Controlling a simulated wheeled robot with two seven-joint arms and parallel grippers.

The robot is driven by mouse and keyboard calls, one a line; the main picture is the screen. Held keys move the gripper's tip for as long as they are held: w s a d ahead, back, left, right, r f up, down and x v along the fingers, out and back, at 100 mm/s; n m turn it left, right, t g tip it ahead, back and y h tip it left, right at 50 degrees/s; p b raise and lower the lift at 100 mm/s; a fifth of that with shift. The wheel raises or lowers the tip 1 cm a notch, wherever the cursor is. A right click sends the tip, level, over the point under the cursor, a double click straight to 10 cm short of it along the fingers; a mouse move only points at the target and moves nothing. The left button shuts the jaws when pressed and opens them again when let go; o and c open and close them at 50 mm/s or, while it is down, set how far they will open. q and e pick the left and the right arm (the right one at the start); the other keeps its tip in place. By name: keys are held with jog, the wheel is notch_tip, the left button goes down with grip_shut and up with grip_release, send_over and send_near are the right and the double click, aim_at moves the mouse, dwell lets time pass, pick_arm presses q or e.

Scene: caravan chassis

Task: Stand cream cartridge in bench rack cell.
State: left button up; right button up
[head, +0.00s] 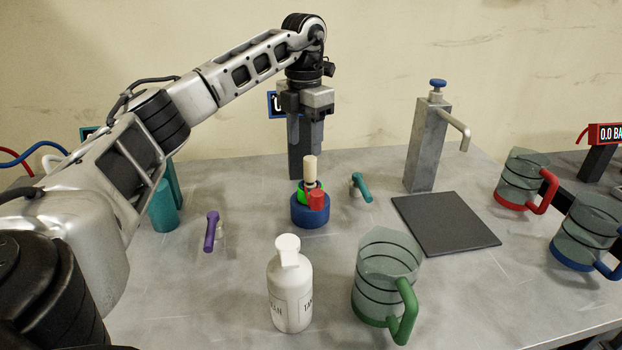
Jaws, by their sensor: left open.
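The cream cartridge (310,167) stands upright in the middle of the bench, above a round blue holder (311,214) that looks like the bench rack. A red cylinder (318,199) and a green part (301,194) are beside its lower end. I cannot tell whether the cartridge's foot is inside a cell, as these parts partly hide it. My left gripper (305,146) points down with its jaws open and empty, just above the cartridge's top in the picture. Its exact depth relative to the cartridge is unclear. My right gripper does not show.
A white bottle (290,293) and a green-handled jug (385,280) stand in front. Purple (210,232) and teal (361,187) handled pieces flank the holder. A grey dispenser post (427,145), a dark mat (445,224), and red (521,180) and blue (584,232) jugs are to the right.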

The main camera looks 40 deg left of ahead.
aim_at(309, 158)
pick_arm(q)
jog(key=shift+w+d+f+p, duration=0.15)
jog(key=shift+d+f+p, duration=0.05)
jog(key=shift+f, duration=1.6)
jog(key=shift+w+d+f+p, duration=0.1)
jog(key=shift+d+f+p, duration=0.05)
jog(key=shift+f, duration=1.6)
jog(key=c, duration=1.1)
